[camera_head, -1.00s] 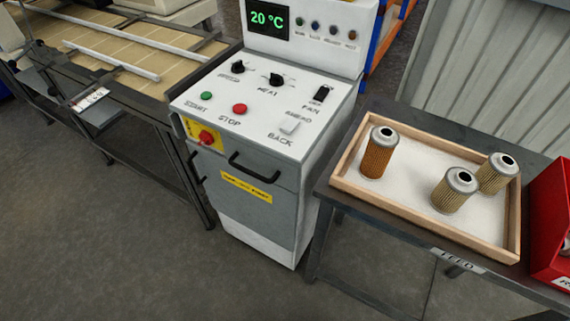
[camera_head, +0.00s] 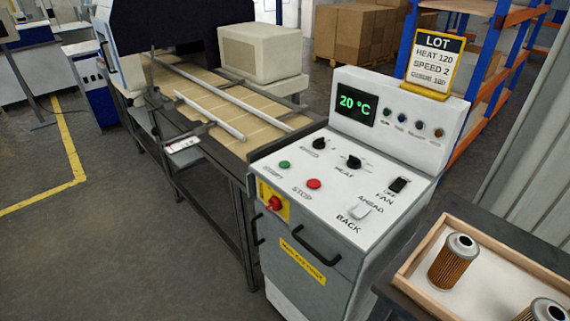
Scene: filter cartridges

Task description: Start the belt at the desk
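The control desk (camera_head: 330,215) stands right of centre, white on top with a grey front. On its sloped top are a green START button (camera_head: 284,164), a red STOP button (camera_head: 314,184), a SPEED knob (camera_head: 320,143), a HEAT knob (camera_head: 353,161), a black FAN switch (camera_head: 398,185) and a white AHEAD/BACK switch (camera_head: 359,212). Its display (camera_head: 357,106) reads 20 °C. A red knob on a yellow plate (camera_head: 273,203) is on the front corner. The belt (camera_head: 215,100) runs behind the desk to the left. Neither of my grippers is in view.
A lot card (camera_head: 434,61) on the desk reads HEAT 120, SPEED 2; its last line is unclear. A wooden tray (camera_head: 409,267) with filter cartridges (camera_head: 454,262) is at lower right. Shelving and cardboard boxes (camera_head: 357,32) stand behind. The floor at left is clear.

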